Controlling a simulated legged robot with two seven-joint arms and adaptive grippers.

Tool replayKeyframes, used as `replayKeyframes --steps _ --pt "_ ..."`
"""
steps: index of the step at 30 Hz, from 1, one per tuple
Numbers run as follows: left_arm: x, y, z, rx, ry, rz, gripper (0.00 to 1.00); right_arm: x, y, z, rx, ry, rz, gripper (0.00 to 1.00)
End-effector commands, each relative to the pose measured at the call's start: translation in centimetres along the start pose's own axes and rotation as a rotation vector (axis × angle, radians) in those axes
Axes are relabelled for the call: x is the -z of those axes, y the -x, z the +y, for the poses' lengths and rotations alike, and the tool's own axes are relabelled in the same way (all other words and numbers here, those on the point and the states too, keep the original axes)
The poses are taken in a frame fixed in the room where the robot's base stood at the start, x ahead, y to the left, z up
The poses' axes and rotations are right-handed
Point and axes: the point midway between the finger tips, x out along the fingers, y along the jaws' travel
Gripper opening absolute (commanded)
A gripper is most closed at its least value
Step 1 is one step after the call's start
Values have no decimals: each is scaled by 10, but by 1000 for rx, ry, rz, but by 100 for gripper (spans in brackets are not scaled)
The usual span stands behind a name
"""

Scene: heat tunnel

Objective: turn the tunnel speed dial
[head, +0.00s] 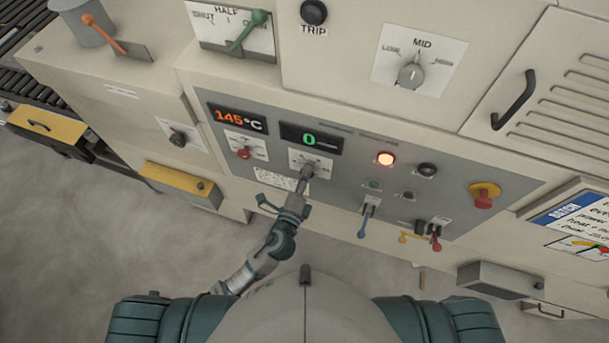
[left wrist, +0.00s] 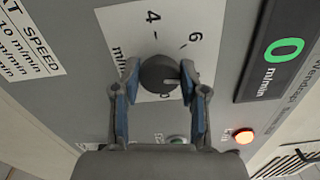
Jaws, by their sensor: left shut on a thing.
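The tunnel speed dial (left wrist: 159,74) is a dark round knob on a white plate marked with numbers and m/min, in the left wrist view. My left gripper (left wrist: 160,84) has its two blue-padded fingers on either side of the dial, shut on it. In the head view the left gripper (head: 304,178) reaches up to the panel below the green display and covers most of the dial. The speed display (head: 311,139) reads 0; it also shows in the left wrist view (left wrist: 284,48). My right gripper is not in view.
A red knob (head: 244,153) sits left of the dial under the 145°C display (head: 238,117). A lit orange lamp (head: 386,159), a blue-handled lever (head: 364,222) and a red stop button (head: 484,198) are to the right. A printed speed label (left wrist: 28,40) is beside the dial.

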Motion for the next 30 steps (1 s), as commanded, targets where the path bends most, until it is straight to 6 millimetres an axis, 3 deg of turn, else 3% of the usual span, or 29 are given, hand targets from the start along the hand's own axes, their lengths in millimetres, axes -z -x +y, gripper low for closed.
replayKeyframes --steps 13,30 --pt "2 1 4 -9 -285 5 8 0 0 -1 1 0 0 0" --pt "3 2 7 -14 -354 8 8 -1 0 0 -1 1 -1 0"
